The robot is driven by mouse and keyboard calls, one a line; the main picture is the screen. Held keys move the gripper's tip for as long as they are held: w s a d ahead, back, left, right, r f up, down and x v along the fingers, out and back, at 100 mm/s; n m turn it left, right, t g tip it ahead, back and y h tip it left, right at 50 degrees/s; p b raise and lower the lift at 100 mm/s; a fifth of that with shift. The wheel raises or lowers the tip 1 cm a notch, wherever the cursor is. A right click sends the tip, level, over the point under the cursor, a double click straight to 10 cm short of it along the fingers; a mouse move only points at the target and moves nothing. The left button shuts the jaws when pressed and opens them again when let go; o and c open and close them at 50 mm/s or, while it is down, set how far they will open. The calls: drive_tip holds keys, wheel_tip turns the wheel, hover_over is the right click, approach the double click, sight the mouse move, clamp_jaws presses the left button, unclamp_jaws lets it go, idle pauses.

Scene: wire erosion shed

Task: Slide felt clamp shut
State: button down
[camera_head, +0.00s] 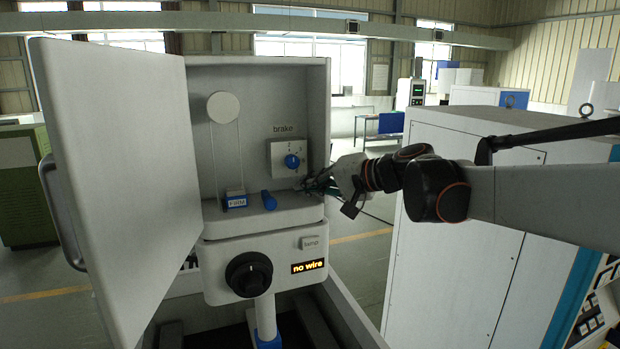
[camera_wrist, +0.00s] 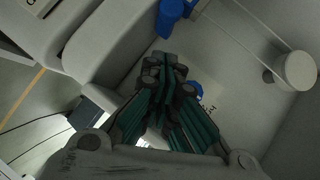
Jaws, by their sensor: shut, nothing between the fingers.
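An open cabinet (camera_head: 258,78) has a blue block labelled FIRM (camera_head: 235,201) on its floor, below two thin lines from a white disc (camera_head: 223,107). I cannot tell which of these blue parts is the felt clamp. My gripper (camera_head: 312,186) is at the cabinet's right side, below the brake dial (camera_head: 292,161) and right of the cylinder, apart from it. In the wrist view my gripper (camera_wrist: 165,72) is shut and empty.
The cabinet door (camera_head: 115,165) stands open at left. Below are a black knob (camera_head: 248,274), a lamp button (camera_head: 311,243) and a display reading "no wire" (camera_head: 309,266). A large white machine (camera_head: 455,250) stands right, under my arm.

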sight(267, 198)
drive_tip(key=a, duration=0.1)
drive_tip(key=a+f, duration=0.1)
drive_tip(key=a, duration=0.1)
drive_tip(key=shift+s+a+f+p, duration=0.2)
drive_tip(key=shift+a+f+p, duration=0.15)
drive_tip(key=shift+p, duration=0.05)
drive_tip(key=shift+w+a+f, duration=0.1)
drive_tip(key=shift+w+f, duration=0.05)
drive_tip(key=shift+f, duration=0.05)
drive_tip(key=a, duration=0.2)
drive_tip(key=s+a, duration=0.1)
drive_tip(key=a, duration=0.1)
drive_tip(key=shift+s, duration=0.2)
drive_tip(key=shift+w+d, duration=0.1)
drive_tip(key=shift+r, duration=0.1)
